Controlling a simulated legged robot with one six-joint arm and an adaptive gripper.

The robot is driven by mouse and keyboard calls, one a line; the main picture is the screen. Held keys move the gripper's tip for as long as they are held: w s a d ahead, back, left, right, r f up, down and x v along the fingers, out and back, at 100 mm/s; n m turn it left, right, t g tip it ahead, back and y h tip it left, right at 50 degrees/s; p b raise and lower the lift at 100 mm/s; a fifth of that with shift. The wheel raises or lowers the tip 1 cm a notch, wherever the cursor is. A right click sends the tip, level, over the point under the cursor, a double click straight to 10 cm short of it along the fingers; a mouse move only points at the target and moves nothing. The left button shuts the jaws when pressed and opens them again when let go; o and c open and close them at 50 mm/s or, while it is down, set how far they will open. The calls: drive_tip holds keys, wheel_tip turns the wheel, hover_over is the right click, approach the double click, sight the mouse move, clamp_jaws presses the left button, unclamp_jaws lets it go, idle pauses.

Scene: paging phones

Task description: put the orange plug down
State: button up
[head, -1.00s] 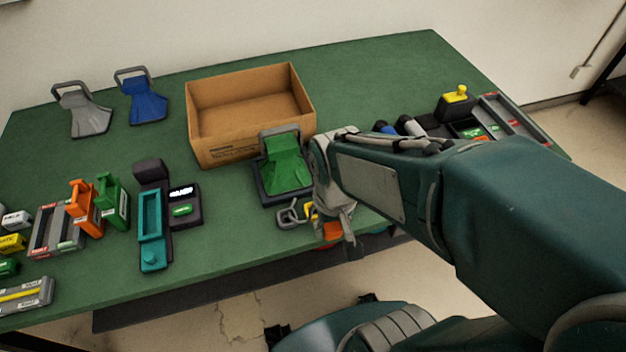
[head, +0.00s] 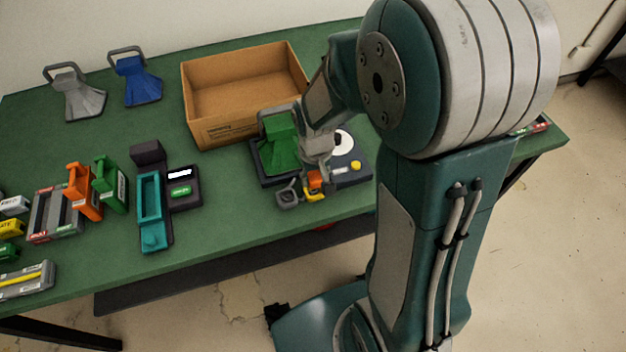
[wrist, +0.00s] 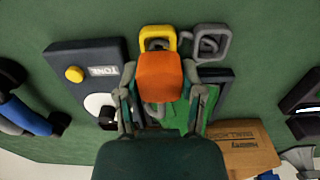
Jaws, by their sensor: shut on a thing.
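The orange plug (head: 314,179) is between my gripper's fingers, and it fills the middle of the wrist view (wrist: 160,76). My gripper (head: 317,165) is shut on it, with one finger on each side in the wrist view (wrist: 158,95). A yellow loop (wrist: 158,37) shows just beyond the plug, and I cannot tell whether it is joined to it. A grey loop (wrist: 212,43) is beside the yellow one. The plug is by the front of the table, between the green wedge-shaped piece (head: 280,145) and the dark tone box (head: 357,181). Its height above the table is unclear.
A cardboard box (head: 218,134) stands behind the green piece. The tone box, with its yellow knob (wrist: 74,74), is close on one side. A teal tray (head: 150,205) and orange and green handled pieces stand left. Bare green tabletop (head: 235,210) lies left of the plug.

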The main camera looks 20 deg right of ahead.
sight(314, 192)
drive_tip(key=shift+w+d+f, duration=0.1)
drive_tip(key=shift+w+f, duration=0.7)
drive_tip(key=shift+f, duration=1.8)
drive_tip(key=shift+f, duration=0.2)
drive_tip(key=o, duration=1.2)
